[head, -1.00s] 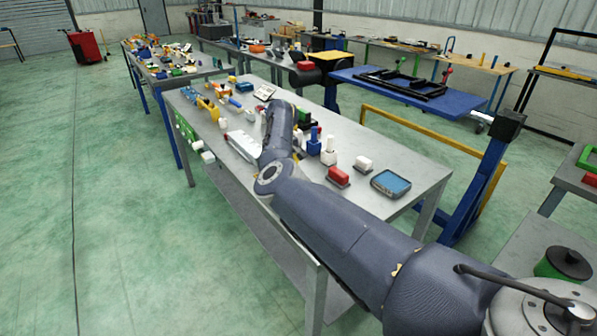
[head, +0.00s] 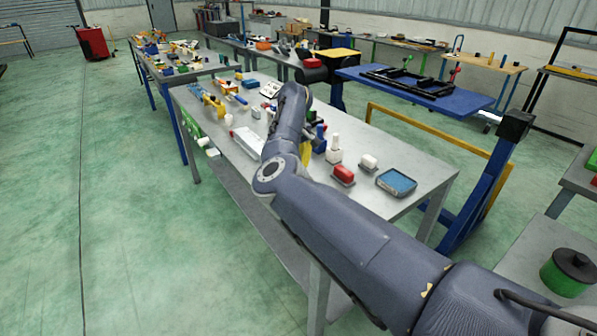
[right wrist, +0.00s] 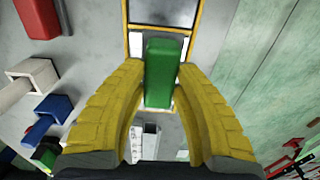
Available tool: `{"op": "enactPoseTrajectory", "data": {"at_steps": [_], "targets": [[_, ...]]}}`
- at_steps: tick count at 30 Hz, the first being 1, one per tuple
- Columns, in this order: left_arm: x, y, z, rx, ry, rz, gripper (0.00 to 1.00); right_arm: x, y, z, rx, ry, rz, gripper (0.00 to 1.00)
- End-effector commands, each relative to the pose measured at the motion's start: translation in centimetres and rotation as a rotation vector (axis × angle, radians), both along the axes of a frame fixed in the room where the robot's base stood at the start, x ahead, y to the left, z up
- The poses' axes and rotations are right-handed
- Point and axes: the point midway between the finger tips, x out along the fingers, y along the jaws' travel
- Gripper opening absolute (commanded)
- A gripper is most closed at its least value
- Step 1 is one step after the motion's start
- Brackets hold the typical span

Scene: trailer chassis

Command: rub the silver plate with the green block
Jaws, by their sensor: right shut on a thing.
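My right gripper (right wrist: 160,82) has its yellow fingers shut on the green block (right wrist: 163,72), which stands upright between the fingertips in the right wrist view. In the head view a yellow part (head: 306,152), probably a finger, shows beside my forearm; the block is hidden there. A pale silver plate (head: 247,142) lies near the table's front edge, partly behind my arm. In the wrist view a grey panel with a yellow border (right wrist: 163,14) lies beyond the block; I cannot tell whether it is this plate or whether the block touches it. My left gripper is not in view.
A red block (head: 343,173), a white block (head: 369,161) and a blue tray (head: 396,183) stand at the table's right part. Several small tools and blocks crowd its far left end. Green floor (right wrist: 262,60) shows past the table edge.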

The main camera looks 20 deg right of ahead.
Motion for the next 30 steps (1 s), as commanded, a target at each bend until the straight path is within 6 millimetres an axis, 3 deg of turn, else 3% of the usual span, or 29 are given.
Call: {"op": "enactPoseTrajectory", "data": {"at_steps": [9, 30], "targets": [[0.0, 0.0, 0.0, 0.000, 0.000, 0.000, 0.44, 0.2, 0.6, 2.4, 0.000, -0.001, 0.009, 0.00], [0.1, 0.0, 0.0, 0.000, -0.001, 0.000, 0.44, 0.3, 0.6, 2.7, 0.000, -0.001, 0.008, 0.00]]}}
